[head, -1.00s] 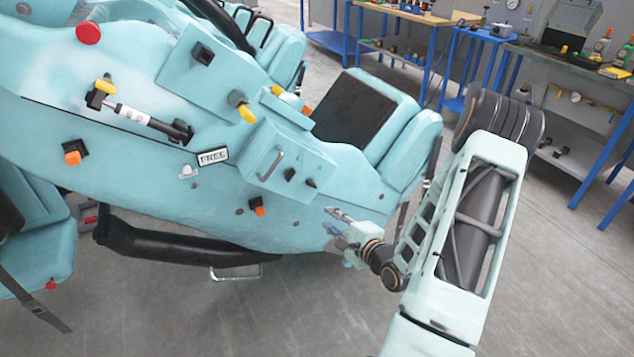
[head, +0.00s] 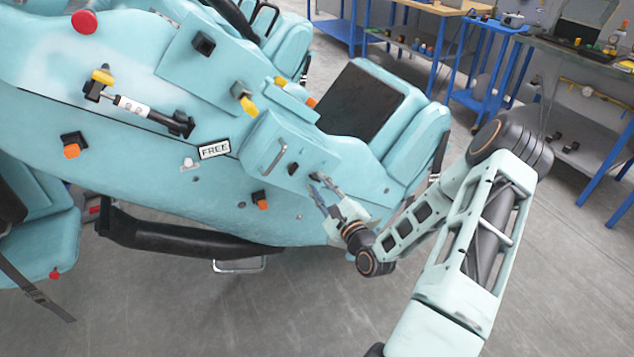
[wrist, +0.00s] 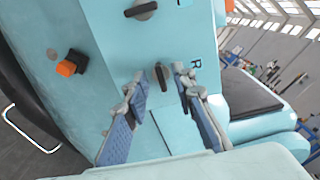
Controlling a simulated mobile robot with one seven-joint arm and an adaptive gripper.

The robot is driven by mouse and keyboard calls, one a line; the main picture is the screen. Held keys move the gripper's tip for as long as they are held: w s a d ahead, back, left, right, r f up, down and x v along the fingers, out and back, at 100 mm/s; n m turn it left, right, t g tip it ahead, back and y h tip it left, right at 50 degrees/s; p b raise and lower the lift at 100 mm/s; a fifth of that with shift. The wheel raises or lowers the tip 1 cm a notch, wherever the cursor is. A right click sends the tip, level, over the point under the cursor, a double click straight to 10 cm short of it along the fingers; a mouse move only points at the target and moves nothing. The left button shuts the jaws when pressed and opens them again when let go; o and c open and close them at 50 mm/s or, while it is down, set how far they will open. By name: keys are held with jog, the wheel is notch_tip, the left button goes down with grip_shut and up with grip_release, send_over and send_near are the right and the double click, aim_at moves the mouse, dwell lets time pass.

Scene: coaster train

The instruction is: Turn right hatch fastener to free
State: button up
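The right hatch fastener (wrist: 163,76) is a dark knob with a raised bar, beside the letter R on the light-blue hatch box (wrist: 112,30). Its bar stands nearly upright in the wrist view. My gripper (wrist: 159,77) is open, its two fingers either side of the fastener in that view; contact cannot be told. In the head view my gripper (head: 318,190) is at the right end of the hatch box (head: 258,137), and its fingers hide the right fastener. The other fastener (wrist: 141,10) has its bar lying nearly sideways; it also shows in the head view (head: 293,168).
A FREE label (head: 215,150) is left of the hatch box. A metal handle (head: 275,157) is on the box. Orange-tipped knobs (head: 260,200) stick out of the car's side. A black padded bar (head: 185,240) runs below. Workbenches (head: 580,65) stand behind right.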

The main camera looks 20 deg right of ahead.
jog(key=shift+w, duration=0.85)
jog(key=shift+c, duration=0.4)
grip_shut()
jog(key=shift+f, duration=0.1)
jog(key=n+b, duration=0.2)
jog(key=n, duration=0.1)
jog(key=shift+f, duration=0.15)
jog(key=n+b, duration=0.3)
jog(key=n, duration=0.2)
jog(key=shift+f+n+b, duration=0.15)
jog(key=shift+n+b, duration=0.15)
jog(key=n+b, duration=0.4)
jog(key=n, duration=0.2)
jog(key=shift+f+b, duration=0.15)
jog(key=shift+b, duration=0.15)
jog(key=shift+n+b, duration=1.15)
jog(key=shift+n, duration=0.35)
